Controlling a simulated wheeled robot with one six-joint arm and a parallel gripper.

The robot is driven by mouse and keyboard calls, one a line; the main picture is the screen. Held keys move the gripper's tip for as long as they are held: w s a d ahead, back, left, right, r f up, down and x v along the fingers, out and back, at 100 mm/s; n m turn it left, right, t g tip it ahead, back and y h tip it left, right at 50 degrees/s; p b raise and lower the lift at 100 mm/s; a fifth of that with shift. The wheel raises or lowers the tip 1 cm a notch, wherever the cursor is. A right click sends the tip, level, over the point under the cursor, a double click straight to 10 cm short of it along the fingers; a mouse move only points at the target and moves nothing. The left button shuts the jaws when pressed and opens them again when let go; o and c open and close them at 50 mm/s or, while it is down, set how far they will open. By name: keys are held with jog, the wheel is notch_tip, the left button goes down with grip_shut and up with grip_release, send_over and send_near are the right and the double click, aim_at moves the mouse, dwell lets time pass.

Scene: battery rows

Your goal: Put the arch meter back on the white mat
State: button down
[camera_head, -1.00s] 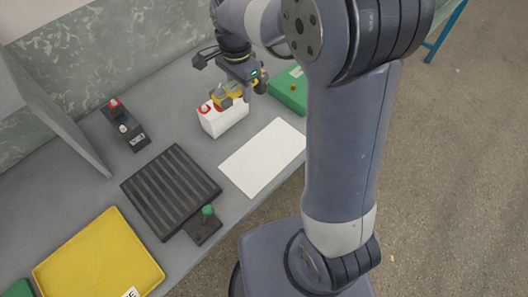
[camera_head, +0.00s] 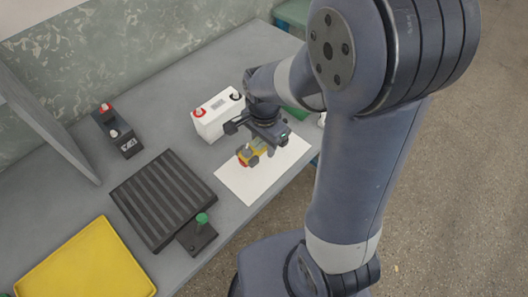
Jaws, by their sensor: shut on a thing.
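The arch meter (camera_head: 250,156) is a small yellow piece with a red part, seen in the head view. My gripper (camera_head: 258,147) is shut on it, over the upper part of the white mat (camera_head: 243,188). The mat is a plain white sheet lying on the grey bench. I cannot tell whether the meter touches the mat or hangs just above it. My gripper and wrist hide part of the meter and the mat's upper edge.
A white battery (camera_head: 213,121) with red and black terminals stands just behind the gripper. A green object is partly hidden behind my arm.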

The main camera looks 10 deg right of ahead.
aim_at(264, 160)
jog(key=shift+f, duration=1.95)
jog(key=shift+f, duration=0.15)
jog(key=c, duration=0.9)
grip_release()
notch_tip(264, 160, up, 12)
jog(key=shift+r+p, duration=0.15)
jog(key=shift+p, duration=0.3)
